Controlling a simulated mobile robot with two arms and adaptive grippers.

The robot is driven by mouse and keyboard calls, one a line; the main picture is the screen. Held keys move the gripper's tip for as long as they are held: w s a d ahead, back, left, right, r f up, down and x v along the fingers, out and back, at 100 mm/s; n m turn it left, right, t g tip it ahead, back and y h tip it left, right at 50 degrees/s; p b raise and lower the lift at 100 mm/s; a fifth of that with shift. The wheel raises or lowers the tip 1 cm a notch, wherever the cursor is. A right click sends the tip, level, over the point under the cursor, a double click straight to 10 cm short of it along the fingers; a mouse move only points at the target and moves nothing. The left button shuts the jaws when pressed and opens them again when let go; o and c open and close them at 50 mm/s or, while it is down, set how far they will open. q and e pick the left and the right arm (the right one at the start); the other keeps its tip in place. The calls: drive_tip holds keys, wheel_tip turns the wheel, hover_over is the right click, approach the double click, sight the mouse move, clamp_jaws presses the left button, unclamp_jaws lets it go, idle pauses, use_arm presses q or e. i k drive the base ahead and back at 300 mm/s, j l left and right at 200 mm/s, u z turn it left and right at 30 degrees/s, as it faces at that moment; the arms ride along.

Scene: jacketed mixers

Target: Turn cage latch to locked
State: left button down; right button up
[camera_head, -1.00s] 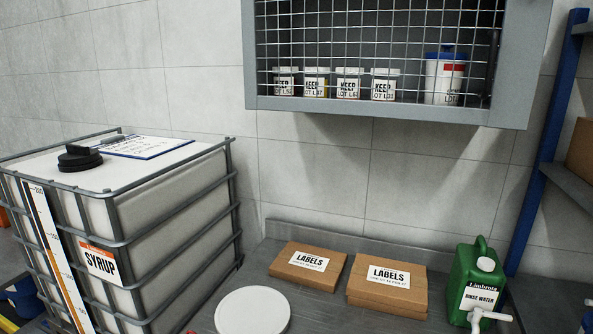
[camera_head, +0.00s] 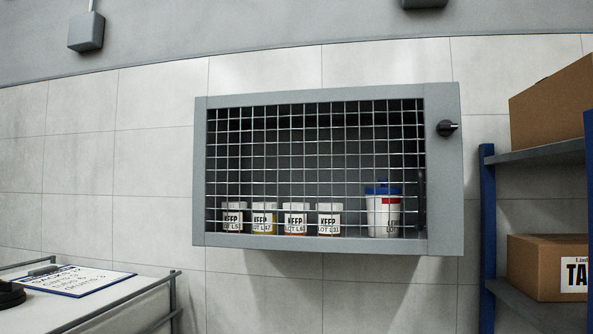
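A grey wall cage (camera_head: 330,240) with a wire mesh door hangs on the tiled wall. Its door looks closed. A black latch knob (camera_head: 447,128) sits on the right side of the cage frame, near the top, with a light mark toward its right end. Its handle looks roughly level. Behind the mesh stand several small jars (camera_head: 296,220) labelled KEEP and one larger white container (camera_head: 383,212) with a blue lid. Neither of my grippers shows in the view.
A shelf with blue posts (camera_head: 487,220) stands at the right, holding cardboard boxes (camera_head: 553,110). At the lower left, a clipboard (camera_head: 78,281) lies on the white caged tank (camera_head: 125,304). The wall below the cage is clear.

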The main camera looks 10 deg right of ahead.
sight(445, 128)
drive_tip(key=i+j+z, duration=0.1)
drive_tip(key=j, duration=0.25)
drive_tip(key=i+j+z, duration=0.15)
drive_tip(key=j, duration=0.2)
drive_tip(key=i+j+z, duration=0.1)
drive_tip(key=j, duration=0.25)
drive_tip(key=i+j+z, duration=0.1)
drive_tip(key=j, duration=0.3)
